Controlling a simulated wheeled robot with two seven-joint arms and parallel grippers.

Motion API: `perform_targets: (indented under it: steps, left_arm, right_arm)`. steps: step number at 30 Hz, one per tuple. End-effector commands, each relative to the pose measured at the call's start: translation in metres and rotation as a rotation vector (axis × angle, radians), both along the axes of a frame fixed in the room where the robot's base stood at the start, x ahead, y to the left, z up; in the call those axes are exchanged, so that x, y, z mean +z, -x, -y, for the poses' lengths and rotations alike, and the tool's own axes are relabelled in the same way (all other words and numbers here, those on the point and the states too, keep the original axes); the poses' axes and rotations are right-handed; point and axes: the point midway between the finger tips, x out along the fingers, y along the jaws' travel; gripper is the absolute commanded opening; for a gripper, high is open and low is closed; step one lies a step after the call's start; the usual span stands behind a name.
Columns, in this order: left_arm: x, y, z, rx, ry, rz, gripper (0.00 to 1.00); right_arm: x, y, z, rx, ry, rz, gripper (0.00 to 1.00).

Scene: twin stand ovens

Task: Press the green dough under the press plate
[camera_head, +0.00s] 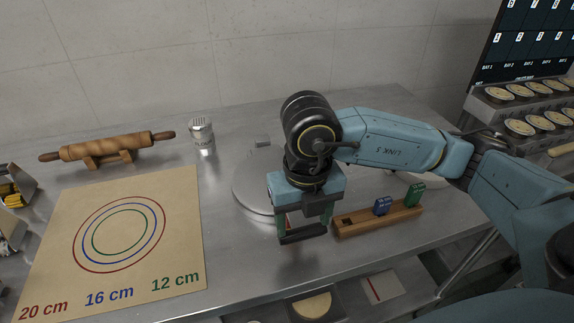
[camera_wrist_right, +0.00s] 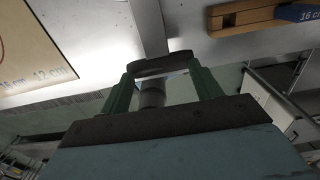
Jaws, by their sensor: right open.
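The press shows a round grey metal plate (camera_head: 246,192) on the steel table, partly hidden behind my right arm. My right gripper (camera_head: 304,231) is open, at the near right edge of the plate. A dark bar (camera_wrist_right: 160,64) lies across its fingertips in the wrist view, at the end of a pale metal strip (camera_wrist_right: 149,25). It looks like the press handle, but I cannot tell whether the fingers touch it. I see no green dough; anything under the plate is hidden. My left gripper is not in view.
A wooden block (camera_head: 367,225) with blue (camera_head: 382,206) and green (camera_head: 414,194) tags stands right of my gripper. A shaker (camera_head: 202,134), a rolling pin (camera_head: 108,146) and a mat with printed circles (camera_head: 170,275) lie left. Filled trays (camera_head: 530,122) stand far right.

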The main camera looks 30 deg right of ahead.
Motion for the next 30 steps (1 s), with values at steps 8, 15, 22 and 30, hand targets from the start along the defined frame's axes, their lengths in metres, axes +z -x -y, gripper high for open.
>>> perform_targets:
  steps: [8, 15, 22, 30]
  left_arm:
    - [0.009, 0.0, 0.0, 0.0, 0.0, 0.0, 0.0]
    - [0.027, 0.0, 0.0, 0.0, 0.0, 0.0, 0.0]
    - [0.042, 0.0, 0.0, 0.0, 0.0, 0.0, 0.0]
    - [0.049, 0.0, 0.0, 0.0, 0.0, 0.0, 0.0]
  right_arm:
    - [0.013, 0.0, 0.0, 0.0, 0.0, 0.001, 0.64]
    - [0.038, 0.0, 0.0, 0.0, -0.001, 0.002, 0.64]
    - [0.06, 0.0, 0.0, 0.001, 0.0, 0.001, 0.64]
    - [0.071, 0.0, 0.0, 0.001, 0.0, 0.0, 0.64]
